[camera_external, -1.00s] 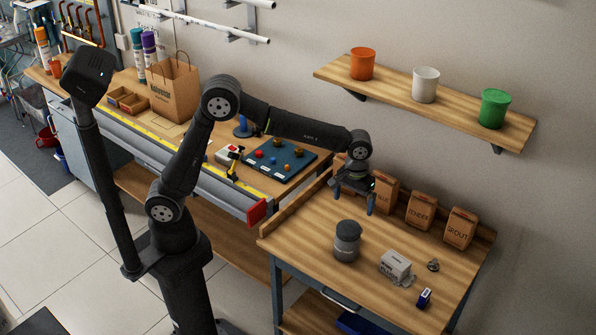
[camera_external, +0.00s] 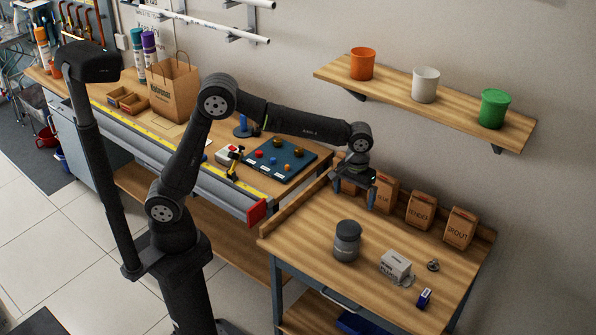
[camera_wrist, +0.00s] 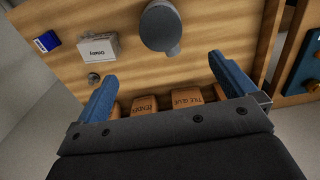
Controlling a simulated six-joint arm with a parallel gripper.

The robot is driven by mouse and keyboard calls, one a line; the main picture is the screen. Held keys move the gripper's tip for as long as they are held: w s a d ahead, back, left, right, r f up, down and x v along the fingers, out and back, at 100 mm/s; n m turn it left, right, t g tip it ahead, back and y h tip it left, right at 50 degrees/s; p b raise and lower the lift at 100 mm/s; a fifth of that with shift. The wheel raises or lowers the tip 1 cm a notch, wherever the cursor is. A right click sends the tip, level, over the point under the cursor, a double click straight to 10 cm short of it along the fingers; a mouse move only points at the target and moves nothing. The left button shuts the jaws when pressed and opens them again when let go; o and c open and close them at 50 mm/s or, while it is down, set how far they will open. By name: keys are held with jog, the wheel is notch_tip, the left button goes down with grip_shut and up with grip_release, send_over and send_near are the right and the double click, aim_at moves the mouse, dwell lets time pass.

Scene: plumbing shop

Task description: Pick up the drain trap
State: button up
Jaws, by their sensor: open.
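No part is plainly labelled as a drain trap. A grey cylinder with a dark top (camera_external: 347,241) stands upright on the right workbench and could be it; the wrist view shows it from above (camera_wrist: 161,27). A small metal fitting (camera_external: 432,265) lies farther right on the bench, also in the wrist view (camera_wrist: 94,78); I cannot tell its exact shape. My gripper (camera_external: 356,198) is open and empty above the back of the bench, behind the grey cylinder and apart from it. Its blue fingers are spread wide in the wrist view (camera_wrist: 162,68).
A white box (camera_external: 395,265) and a small blue box (camera_external: 424,298) lie right of the cylinder. Brown bags, including a grout bag (camera_external: 460,228), line the bench's back edge. A shelf (camera_external: 450,105) with three pots hangs above. The bench's front left is clear.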

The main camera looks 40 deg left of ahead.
dwell(0.3)
jog(key=n+h, duration=0.4)
jog(key=n, duration=1.6)
send_near(349, 228)
jog(key=shift+t+h, duration=0.3)
jog(key=shift+t, duration=0.1)
jog(key=x, duration=1.2)
jog(key=shift+s+a+f, duration=0.2)
jog(key=shift+s+a, duration=0.15)
jog(key=shift+a, duration=0.05)
jog(key=c, duration=1.8)
jog(key=shift+o, duration=0.2)
jog(key=shift+r, duration=0.2)
